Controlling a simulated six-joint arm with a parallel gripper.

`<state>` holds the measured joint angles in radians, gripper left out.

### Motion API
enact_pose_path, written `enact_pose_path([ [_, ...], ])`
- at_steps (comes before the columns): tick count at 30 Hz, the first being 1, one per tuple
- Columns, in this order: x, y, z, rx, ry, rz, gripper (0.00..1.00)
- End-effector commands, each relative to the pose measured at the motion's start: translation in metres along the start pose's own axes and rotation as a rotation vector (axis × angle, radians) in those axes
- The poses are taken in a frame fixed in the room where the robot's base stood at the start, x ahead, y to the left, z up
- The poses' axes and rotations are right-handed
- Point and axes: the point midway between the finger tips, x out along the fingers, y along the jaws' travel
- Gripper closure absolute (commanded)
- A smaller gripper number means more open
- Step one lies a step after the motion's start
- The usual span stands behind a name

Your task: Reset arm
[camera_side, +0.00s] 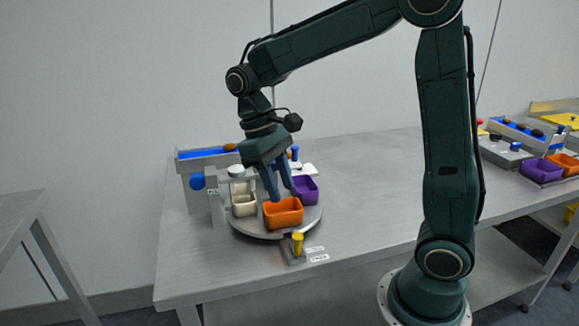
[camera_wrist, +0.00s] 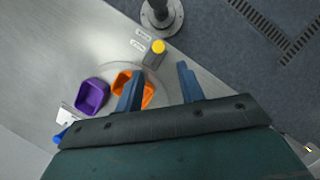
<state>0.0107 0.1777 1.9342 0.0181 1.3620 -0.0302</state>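My gripper (camera_side: 279,196) hangs from my dark green arm above the turntable, with its fingers pointing down close to the orange bin. The orange bin (camera_side: 283,214) sits at the front of the round turntable (camera_side: 262,234). The orange bin also shows in the wrist view (camera_wrist: 149,96), partly hidden behind one finger. A purple bin (camera_side: 306,191) and a cream bin (camera_side: 243,207) stand on the turntable too. I see no date in the gripper.
A yellow-topped post (camera_side: 297,243) stands at the turntable's front edge beside small labels. A blue-lined chute (camera_side: 205,153) with a brown date (camera_side: 230,147) is behind.

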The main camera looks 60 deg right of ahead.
Motion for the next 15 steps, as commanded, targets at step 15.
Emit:
enact_pose_path([
  [15,-0.022,-0.002,0.065,0.001,0.330,0.005,0.62],
])
